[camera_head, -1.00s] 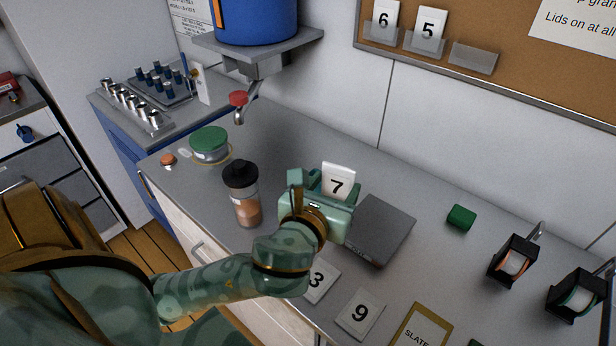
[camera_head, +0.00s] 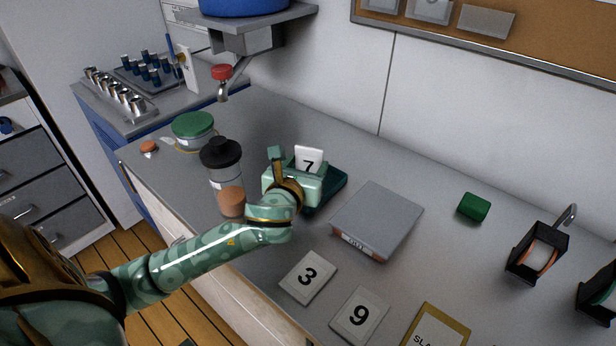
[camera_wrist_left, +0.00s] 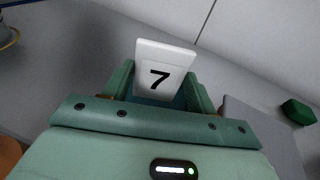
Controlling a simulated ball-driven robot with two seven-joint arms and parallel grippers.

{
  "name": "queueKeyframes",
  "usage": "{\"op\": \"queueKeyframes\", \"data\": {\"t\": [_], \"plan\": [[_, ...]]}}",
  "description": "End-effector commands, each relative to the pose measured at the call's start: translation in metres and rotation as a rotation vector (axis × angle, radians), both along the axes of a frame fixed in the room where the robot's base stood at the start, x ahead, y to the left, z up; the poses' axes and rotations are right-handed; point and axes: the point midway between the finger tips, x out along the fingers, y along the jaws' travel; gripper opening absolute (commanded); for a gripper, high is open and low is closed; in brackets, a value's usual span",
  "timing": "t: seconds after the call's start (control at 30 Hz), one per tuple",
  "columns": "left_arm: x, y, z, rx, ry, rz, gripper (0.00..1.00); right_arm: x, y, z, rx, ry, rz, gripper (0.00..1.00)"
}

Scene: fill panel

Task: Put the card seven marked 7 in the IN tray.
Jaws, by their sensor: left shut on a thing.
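The white card seven (camera_head: 308,160) is held upright between the fingers of my left gripper (camera_head: 295,172), with its black 7 facing the camera. The left wrist view also shows the card (camera_wrist_left: 162,72) between the green fingers (camera_wrist_left: 158,88), its lower edge hidden. A dark teal flat thing (camera_head: 328,187) lies on the counter just behind and beneath the gripper, mostly hidden. It may be the IN tray, but I see no IN label. I cannot tell whether the card touches it. My right gripper is not in view.
A black-lidded bottle (camera_head: 227,185) stands close left of the gripper. Cards 3 (camera_head: 308,276) and 9 (camera_head: 359,314) lie near the front edge. A green block (camera_head: 473,207) and a black dispenser (camera_head: 538,250) stand farther right.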

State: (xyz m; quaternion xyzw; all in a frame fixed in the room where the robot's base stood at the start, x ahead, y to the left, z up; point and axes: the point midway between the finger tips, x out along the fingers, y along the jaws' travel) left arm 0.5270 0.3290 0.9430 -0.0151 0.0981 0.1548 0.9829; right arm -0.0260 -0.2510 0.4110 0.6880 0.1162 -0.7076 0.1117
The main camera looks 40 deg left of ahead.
Motion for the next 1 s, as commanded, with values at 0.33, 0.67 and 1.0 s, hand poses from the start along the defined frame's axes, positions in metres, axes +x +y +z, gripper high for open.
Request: {"op": "queueKeyframes", "data": {"t": [0.33,0.67,1.0], "plan": [[0.0,0.0,-0.016,0.001,0.001,0.001,0.35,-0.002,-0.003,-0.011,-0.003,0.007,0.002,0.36],[0.0,0.0,-0.018,0.001,0.002,0.001,0.79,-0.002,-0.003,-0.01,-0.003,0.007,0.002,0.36],[-0.025,-0.008,-0.007,-0.001,0.002,-0.001,0.79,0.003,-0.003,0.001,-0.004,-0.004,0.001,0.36]]}}
